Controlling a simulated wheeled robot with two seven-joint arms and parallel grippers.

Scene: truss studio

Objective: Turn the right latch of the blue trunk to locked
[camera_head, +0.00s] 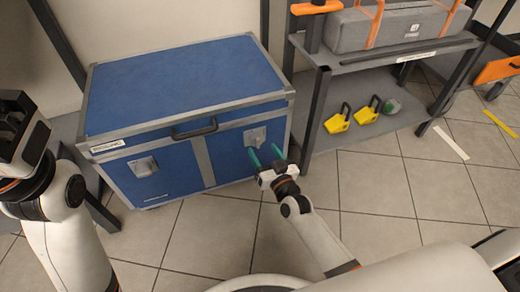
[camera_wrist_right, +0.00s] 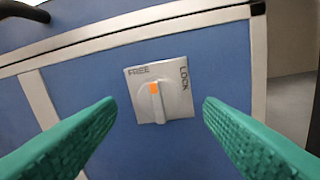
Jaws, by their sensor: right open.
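The blue trunk (camera_head: 185,80) with grey metal edging stands closed against the wall. Its right latch (camera_head: 255,137) is a light grey plate on the front face, with a turning knob (camera_wrist_right: 154,103). In the right wrist view the plate reads FREE at the upper left and LOCK at the right; the knob's orange mark points up towards FREE. My right gripper (camera_head: 265,158) is open in front of this latch, its green fingers on either side of the knob and apart from it. The left latch (camera_head: 143,166) is on the same face. My left gripper (camera_head: 14,125) is at the left edge, its fingers unclear.
A dark handle (camera_head: 194,129) sticks out at the trunk's upper front. To the right is a shelf rack (camera_head: 405,52) with a grey case (camera_head: 390,27) on top and yellow objects (camera_head: 337,122) below. The tiled floor in front is clear.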

